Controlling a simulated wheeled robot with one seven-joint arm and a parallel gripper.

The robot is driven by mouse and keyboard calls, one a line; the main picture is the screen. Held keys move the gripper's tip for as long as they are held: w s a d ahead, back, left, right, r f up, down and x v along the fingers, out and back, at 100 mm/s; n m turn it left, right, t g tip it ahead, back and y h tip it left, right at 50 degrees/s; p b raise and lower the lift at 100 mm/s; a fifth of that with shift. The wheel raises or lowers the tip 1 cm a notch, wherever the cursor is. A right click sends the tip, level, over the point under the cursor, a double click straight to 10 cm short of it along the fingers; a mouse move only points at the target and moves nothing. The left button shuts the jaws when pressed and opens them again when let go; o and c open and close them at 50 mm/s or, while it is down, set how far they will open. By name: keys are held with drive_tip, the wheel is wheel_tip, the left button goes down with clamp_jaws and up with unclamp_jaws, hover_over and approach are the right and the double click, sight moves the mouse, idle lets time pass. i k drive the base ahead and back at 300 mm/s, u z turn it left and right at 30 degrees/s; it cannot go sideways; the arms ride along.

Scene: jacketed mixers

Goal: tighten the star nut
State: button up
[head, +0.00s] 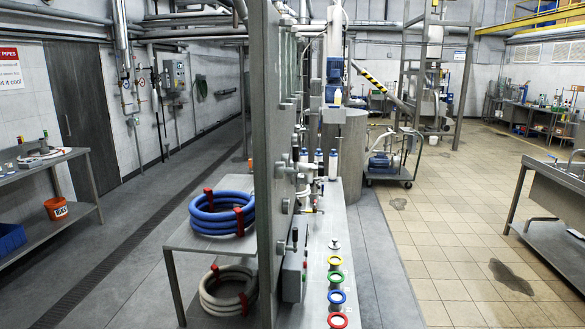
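I cannot pick out the star nut with certainty in the head view. A grey upright panel (266,120) stands in the middle and carries several small fittings on its right face, too small to tell apart. A small grey fitting (334,244) sits on the steel bench (352,228) to the right of the panel. My gripper is not in view.
Yellow (335,261), green (336,277), blue (337,297) and red (337,320) rings line the bench front. A blue hose coil (222,213) lies on a side table left of the panel. The tiled floor (440,250) at right is open, with dark wet patches.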

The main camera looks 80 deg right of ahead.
sight(320, 169)
drive_tip(key=i, duration=0.3)
drive_tip(key=z, duration=1.05)
